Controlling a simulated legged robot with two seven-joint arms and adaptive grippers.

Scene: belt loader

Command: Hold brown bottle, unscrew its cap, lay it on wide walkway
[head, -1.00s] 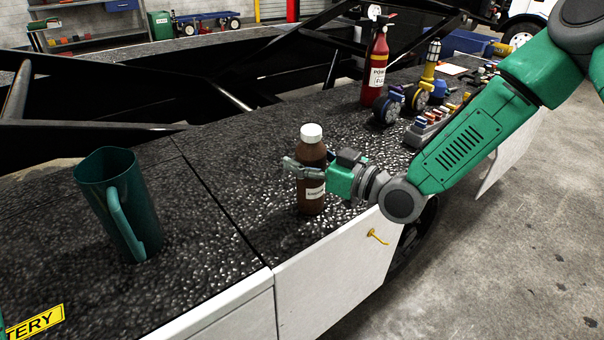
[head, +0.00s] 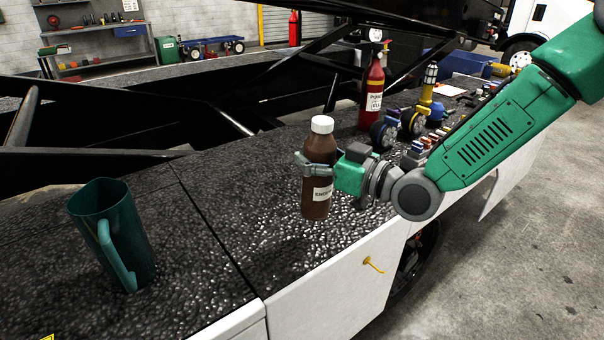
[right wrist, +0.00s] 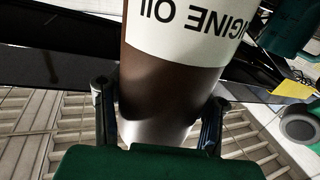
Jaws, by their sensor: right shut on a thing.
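The brown bottle (head: 317,205) with a white cap (head: 322,125) and a white label is upright in the head view. My right gripper (head: 310,162) is shut on it around its upper body, above the label. The bottle seems to be held a little above the dark textured walkway (head: 270,240). In the right wrist view the bottle (right wrist: 165,85) stands between the two fingers, its label reading "ENGINE OIL" upside down. The cap is on the bottle. My left gripper is not in view.
A dark green jug (head: 112,240) stands on the walkway at the left. Black frame bars run behind the walkway.

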